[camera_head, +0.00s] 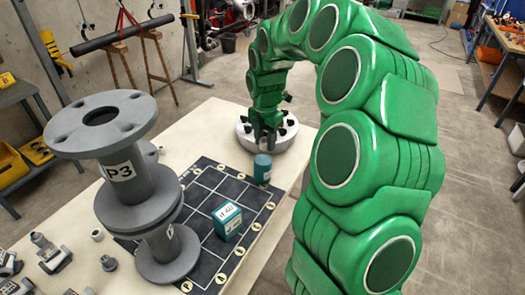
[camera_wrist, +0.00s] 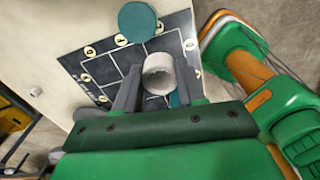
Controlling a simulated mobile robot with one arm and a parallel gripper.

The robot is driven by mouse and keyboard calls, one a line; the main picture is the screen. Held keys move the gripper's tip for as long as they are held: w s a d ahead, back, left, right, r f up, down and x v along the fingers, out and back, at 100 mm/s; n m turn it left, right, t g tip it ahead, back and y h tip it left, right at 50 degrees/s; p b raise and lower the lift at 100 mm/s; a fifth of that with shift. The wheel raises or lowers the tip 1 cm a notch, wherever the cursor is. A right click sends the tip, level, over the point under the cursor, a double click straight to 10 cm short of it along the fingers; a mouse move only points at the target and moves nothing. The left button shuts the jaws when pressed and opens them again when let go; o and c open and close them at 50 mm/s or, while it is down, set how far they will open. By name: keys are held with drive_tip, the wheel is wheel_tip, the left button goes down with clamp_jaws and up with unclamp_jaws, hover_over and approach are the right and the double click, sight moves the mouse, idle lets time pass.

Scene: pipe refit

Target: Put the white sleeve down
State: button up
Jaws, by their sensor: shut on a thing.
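My gripper (camera_wrist: 158,88) is shut on the white sleeve (camera_wrist: 158,74), a short open-ended ring whose bore faces the wrist camera. In the head view my gripper (camera_head: 266,138) points down near the far edge of the table, beside the teal cylinder. The held sleeve cannot be made out there. In the wrist view the black gridded mat (camera_wrist: 105,65) lies below and beyond the sleeve. I cannot tell the exact gap between the sleeve and the surface.
A teal cylinder (camera_head: 262,169) and a teal box (camera_head: 228,220) stand on the mat (camera_head: 200,190). A round white dish (camera_head: 290,146) is at the far table end. A tall grey flanged pipe (camera_head: 125,180) stands left; small fittings (camera_head: 50,252) lie nearby. Several mat squares are bare.

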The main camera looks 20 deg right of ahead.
hover_over(262, 160)
drive_tip(key=shift+s+f, duration=0.1)
drive_tip(key=shift+f, duration=2.6)
drive_tip(key=shift+d+f, duration=0.1)
drive_tip(key=shift+f, duration=1.35)
drive_tip(key=shift+f, duration=0.45)
drive_tip(key=o, duration=1)
drive_tip(key=shift+r, duration=0.1)
